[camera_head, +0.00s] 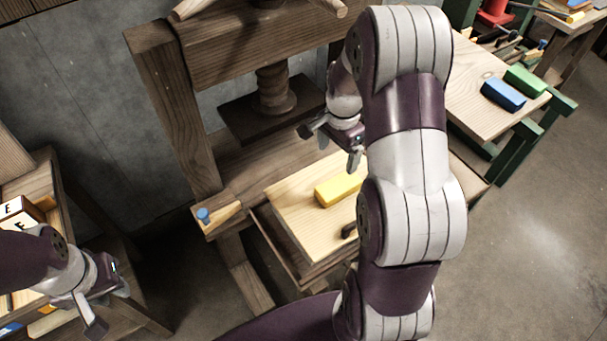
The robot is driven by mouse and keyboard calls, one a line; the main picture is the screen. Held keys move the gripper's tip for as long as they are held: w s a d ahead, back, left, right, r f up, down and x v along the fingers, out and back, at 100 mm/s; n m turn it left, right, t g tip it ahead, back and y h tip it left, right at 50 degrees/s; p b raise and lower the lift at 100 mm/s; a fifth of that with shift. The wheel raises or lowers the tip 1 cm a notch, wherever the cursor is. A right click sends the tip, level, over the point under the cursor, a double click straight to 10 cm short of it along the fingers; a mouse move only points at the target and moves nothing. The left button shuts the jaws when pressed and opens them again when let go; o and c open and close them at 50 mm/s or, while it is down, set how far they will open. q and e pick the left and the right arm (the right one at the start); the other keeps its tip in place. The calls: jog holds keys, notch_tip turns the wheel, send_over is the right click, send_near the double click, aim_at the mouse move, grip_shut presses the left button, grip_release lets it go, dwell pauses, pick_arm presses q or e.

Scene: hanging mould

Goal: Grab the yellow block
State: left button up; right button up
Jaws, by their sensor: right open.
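The yellow block (339,190) lies on a light wooden board (290,213) in the middle of the view, below a wooden screw press. My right gripper (330,146) is open and empty, above and just behind the block, with its fingers apart from it. My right arm crosses in front of the board's right side and hides part of it. My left gripper (108,300) is at the lower left, well away from the block. Its fingers are seen at an angle, so its opening is unclear.
The press screw and plate (272,110) hang behind the block, beside a thick wooden post (178,110). A blue block (503,94) and a green block (526,80) lie on a bench at right. A dark handle (349,231) is near the board's front.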

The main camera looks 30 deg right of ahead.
jog(key=s+f, duration=0.1)
jog(key=d+f+m, duration=0.1)
jog(key=f, duration=0.1)
jog(key=shift+s, duration=0.4)
send_over(338, 186)
jog(key=f, duration=0.4)
jog(key=shift+w+a+f, duration=0.1)
jog(key=shift+w+f, duration=0.05)
jog(key=shift+w, duration=0.2)
jog(key=f, duration=0.5)
jog(key=shift+s, duration=0.3)
jog(key=shift+w+f, duration=0.1)
jog(key=shift+f, duration=0.1)
jog(key=shift+r, duration=0.1)
jog(key=c, duration=0.7)
pick_arm(q)
jog(key=shift+s+d+r, duration=0.35)
jog(key=shift+s+r, duration=0.05)
jog(key=shift+r, duration=0.05)
pick_arm(e)
jog(key=c, duration=0.4)
